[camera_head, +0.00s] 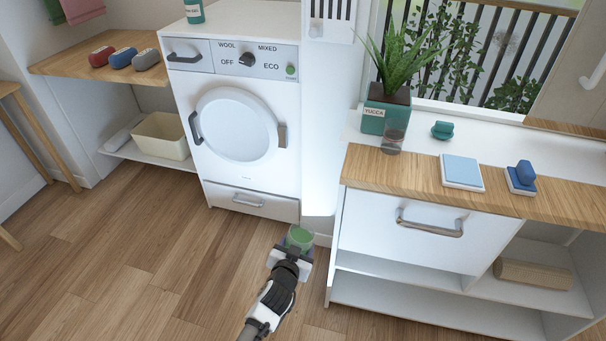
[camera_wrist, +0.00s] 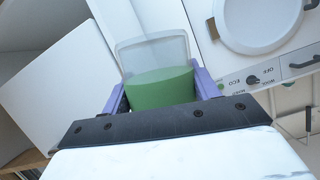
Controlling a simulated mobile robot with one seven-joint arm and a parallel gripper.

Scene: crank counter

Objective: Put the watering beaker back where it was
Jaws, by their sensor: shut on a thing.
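My gripper (camera_head: 298,243) is shut on the watering beaker (camera_head: 300,236), a clear cup with a green lower part or contents. In the wrist view the beaker (camera_wrist: 160,75) sits between the two purple fingers of my gripper (camera_wrist: 164,92). In the head view it is held in front of the gap between the washing machine and the counter, apart from both. How full it is cannot be told.
The washing machine (camera_head: 240,185) stands left. Floor is clear.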

